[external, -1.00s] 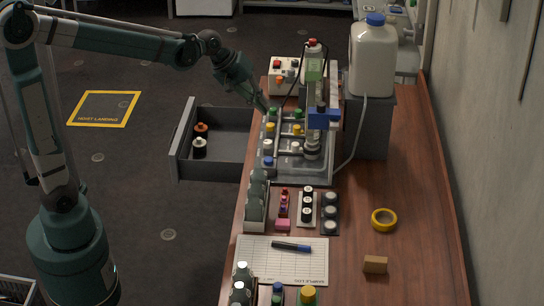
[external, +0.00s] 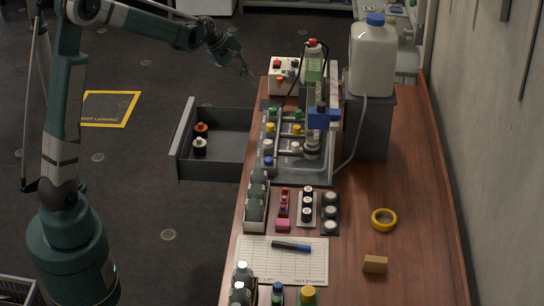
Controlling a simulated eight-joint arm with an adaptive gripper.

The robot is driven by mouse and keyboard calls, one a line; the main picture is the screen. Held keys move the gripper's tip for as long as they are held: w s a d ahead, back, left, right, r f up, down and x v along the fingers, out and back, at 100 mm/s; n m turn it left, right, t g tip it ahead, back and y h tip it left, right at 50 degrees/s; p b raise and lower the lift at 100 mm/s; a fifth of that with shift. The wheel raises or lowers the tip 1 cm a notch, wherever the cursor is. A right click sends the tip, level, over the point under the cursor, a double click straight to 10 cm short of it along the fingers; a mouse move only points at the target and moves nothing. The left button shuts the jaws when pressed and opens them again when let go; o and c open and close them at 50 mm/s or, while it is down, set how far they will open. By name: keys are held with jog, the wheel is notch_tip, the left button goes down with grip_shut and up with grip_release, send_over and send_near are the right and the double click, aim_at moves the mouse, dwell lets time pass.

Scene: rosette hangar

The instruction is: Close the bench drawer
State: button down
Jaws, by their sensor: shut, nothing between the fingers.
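The bench drawer (external: 228,170) is grey and stands open, pulled out to the left from the side of the wooden bench (external: 345,200). Its front panel (external: 182,138) is at the far left of the opening. An orange-topped bottle (external: 201,130) and a white-topped dark bottle (external: 199,146) stand inside, near the front panel. My gripper (external: 252,76) is shut and empty, in the air above and behind the drawer, near the bench's left edge. It appears apart from everything.
A grey tray (external: 292,174) with small coloured-cap bottles sits on the bench beside the drawer. A control box (external: 284,76) and a large white jug (external: 373,60) stand behind. The floor left of the drawer is clear, with a yellow marked square (external: 112,123).

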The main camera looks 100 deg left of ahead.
jog(key=s+a+f+n+b, duration=0.1)
jog(key=s+a+f+n, duration=0.1)
jog(key=s+a+f, duration=0.4)
jog(key=s+a+f+n+g+h, duration=0.1)
jog(key=s+a+f+n, duration=0.15)
jog(key=s, duration=0.55)
jog(key=s+a+f+n+b, duration=0.1)
jog(key=s+a+f, duration=0.4)
jog(key=s, duration=0.2)
jog(key=s+a+f+n, duration=0.1)
jog(key=s+f, duration=0.3)
jog(key=s, duration=0.3)
jog(key=s+a+f+n+h+b, duration=0.1)
jog(key=s+f, duration=0.3)
jog(key=s, duration=0.4)
jog(key=s+a+f+n+g, duration=0.1)
jog(key=s+a+f+n, duration=0.2)
jog(key=s, duration=0.4)
jog(key=shift+s+a+f, duration=0.15)
jog(key=shift+a+f, duration=0.1)
jog(key=shift+f, duration=0.35)
jog(key=shift+f, duration=0.1)
jog(key=w+f+b, duration=0.3)
jog(key=w+f, duration=0.4)
jog(key=f, duration=0.2)
jog(key=shift+w, duration=0.4)
